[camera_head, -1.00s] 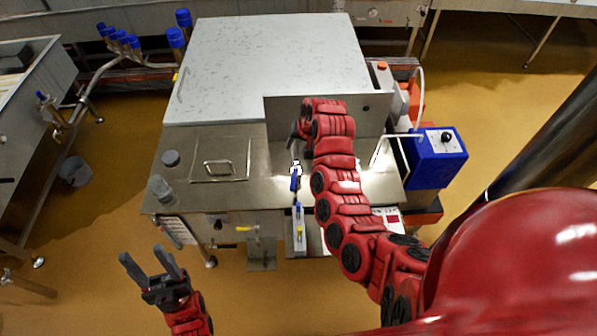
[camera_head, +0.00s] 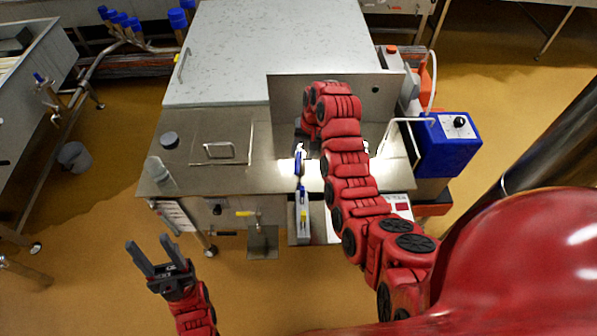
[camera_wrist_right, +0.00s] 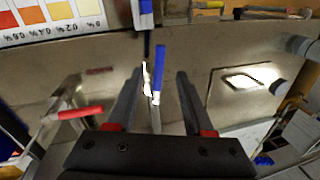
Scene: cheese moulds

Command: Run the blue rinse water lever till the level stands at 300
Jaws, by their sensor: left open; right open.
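The blue lever (camera_head: 299,163) stands on the steel worktop in front of the upright plate. In the right wrist view the blue lever (camera_wrist_right: 159,68) appears between the two dark fingers of my right gripper (camera_wrist_right: 157,78), which is open. I cannot tell whether either finger touches it. In the head view my right wrist mostly hides that gripper. My left gripper (camera_head: 148,241) is open and empty, over the floor in front of the worktop. No level reading of 300 is legible in either view.
A red-handled lever (camera_wrist_right: 80,113) is left of the right gripper in its wrist view, near a colour chart (camera_wrist_right: 50,20). A clear cup (camera_head: 160,175) and a dark knob (camera_head: 169,140) are on the worktop's left. A blue box (camera_head: 448,145) is at the right.

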